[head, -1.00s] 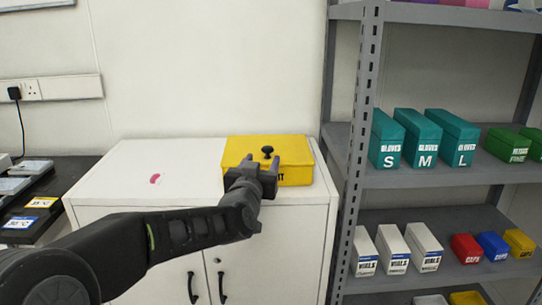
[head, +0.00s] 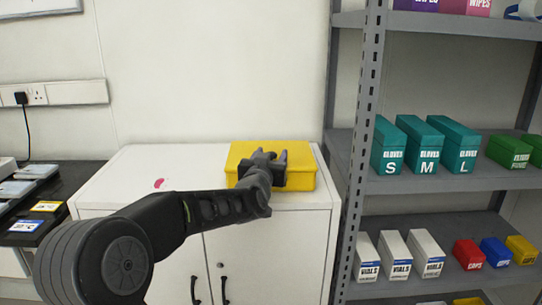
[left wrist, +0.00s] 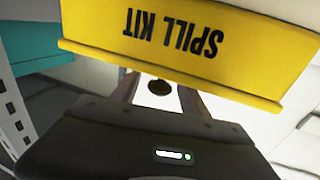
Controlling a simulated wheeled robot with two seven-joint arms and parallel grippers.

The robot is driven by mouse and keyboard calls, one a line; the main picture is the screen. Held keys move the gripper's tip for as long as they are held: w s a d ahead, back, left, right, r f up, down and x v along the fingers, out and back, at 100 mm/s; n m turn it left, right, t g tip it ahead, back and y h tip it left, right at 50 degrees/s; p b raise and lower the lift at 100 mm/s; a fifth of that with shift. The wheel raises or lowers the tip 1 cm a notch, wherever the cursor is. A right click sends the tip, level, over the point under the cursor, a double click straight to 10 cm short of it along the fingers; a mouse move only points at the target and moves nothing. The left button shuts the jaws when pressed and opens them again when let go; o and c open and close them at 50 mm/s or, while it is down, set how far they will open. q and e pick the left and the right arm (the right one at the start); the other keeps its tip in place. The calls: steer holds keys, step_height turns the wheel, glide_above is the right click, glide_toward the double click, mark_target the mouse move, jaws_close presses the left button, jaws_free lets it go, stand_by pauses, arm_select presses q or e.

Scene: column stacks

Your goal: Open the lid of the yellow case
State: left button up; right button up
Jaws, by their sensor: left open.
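The yellow case (head: 305,180) is shut and stands on the white cabinet. In the left wrist view its front (left wrist: 215,45) appears upside down, with "SPILL KIT" on it. My left gripper (head: 270,157) is open, over the middle of the case's front and lid in the head view. In the left wrist view the lid's dark knob (left wrist: 160,87) shows between the two apart fingers, touching neither as far as I see. How deep it sits between them I cannot tell. In the head view the gripper covers the knob or blends with it.
The white cabinet top (head: 195,165) is mostly clear, with a small pink item (head: 159,184). A grey shelf rack (head: 362,150) with boxes stands close to the right of the case. A dark bench (head: 60,185) is at the left, a wall behind.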

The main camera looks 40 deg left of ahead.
arm_select(q)
jaws_close()
stand_by(0.6)
stand_by(0.9)
